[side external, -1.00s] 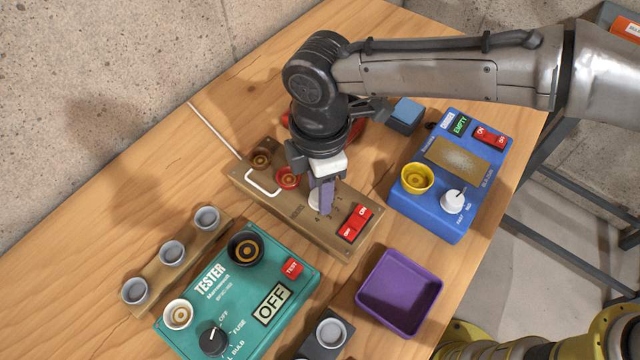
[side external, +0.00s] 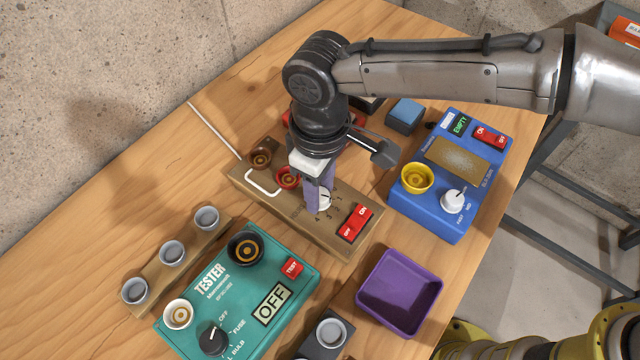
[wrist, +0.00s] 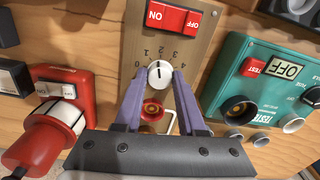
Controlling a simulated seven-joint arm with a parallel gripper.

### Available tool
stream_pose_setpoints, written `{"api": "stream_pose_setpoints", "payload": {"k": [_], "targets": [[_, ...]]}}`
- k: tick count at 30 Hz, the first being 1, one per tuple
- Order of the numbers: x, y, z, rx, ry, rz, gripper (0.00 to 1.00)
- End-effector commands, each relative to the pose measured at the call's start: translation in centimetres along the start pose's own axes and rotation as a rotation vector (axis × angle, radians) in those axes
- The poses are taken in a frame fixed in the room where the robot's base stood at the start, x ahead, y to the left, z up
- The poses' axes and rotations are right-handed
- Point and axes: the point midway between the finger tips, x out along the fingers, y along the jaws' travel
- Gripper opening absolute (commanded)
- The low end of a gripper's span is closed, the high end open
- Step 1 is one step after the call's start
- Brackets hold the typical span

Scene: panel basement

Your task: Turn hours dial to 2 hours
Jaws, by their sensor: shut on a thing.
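The hours dial is a white round knob (wrist: 160,74) with a dark pointer line, on a brown panel (wrist: 198,48). In the wrist view its line points roughly up the picture, toward the arc of printed numbers; the exact number is too small to read surely. My gripper (wrist: 160,80) has its two purple fingers on either side of the knob, shut on it. In the side view my gripper (side external: 321,203) points down at the panel, and its fingers partly cover the dial (side external: 326,199).
A red on/off switch (side external: 354,222) sits beside the dial. The panel also has a red socket (side external: 288,178), a brown socket (side external: 260,158) and a white handle (side external: 262,184). A blue device (side external: 440,205), a teal tester (side external: 225,300) and a purple tray (side external: 400,292) stand around it.

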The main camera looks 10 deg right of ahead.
Motion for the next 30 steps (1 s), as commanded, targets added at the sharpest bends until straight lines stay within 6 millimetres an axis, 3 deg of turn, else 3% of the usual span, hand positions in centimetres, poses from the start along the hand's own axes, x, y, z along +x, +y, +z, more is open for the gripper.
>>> {"api": "stream_pose_setpoints", "payload": {"k": [9, 25, 26, 30], "targets": [[-0.21, -0.01, -0.06, 0.12, 0.004, 0.0, 0.0], [-0.25, -0.01, -0.08, 0.144, 0.005, -0.001, 0.0], [-0.25, -0.01, -0.08, 0.144, 0.005, -0.001, 0.41], [-0.19, -0.01, -0.06, 0.143, 0.004, 0.0, 0.66]]}}
